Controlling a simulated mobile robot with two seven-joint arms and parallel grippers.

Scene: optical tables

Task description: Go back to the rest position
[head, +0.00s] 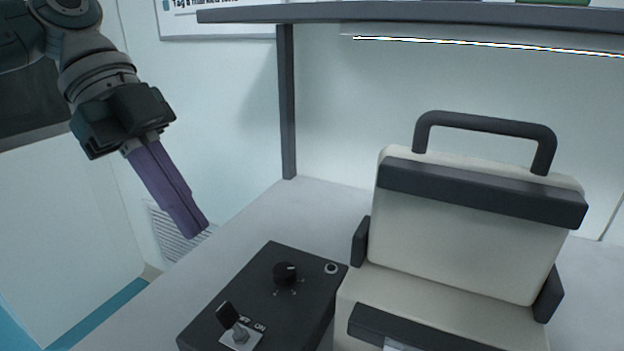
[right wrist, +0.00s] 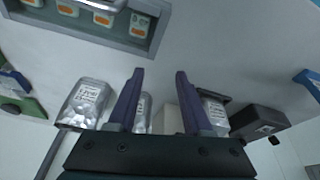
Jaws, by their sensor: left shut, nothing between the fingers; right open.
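My left gripper (head: 198,232) comes in from the upper left in the head view. Its purple fingers are together, with nothing between them, and point down to the right, left of the table and apart from everything on it. My right gripper (right wrist: 158,75) shows in the right wrist view with its two purple fingers apart and nothing held between them. Silvery labelled pouches (right wrist: 88,103) show beyond and beside its fingers. My right gripper does not show in the head view.
A black control box (head: 255,290) with a knob and a switch stands on the table (head: 330,200). A cream device (head: 460,230) with a dark handle stands right of it, lid raised. A shelf (head: 400,14) spans above. A tray (right wrist: 120,22) with orange-marked items shows in the wrist view.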

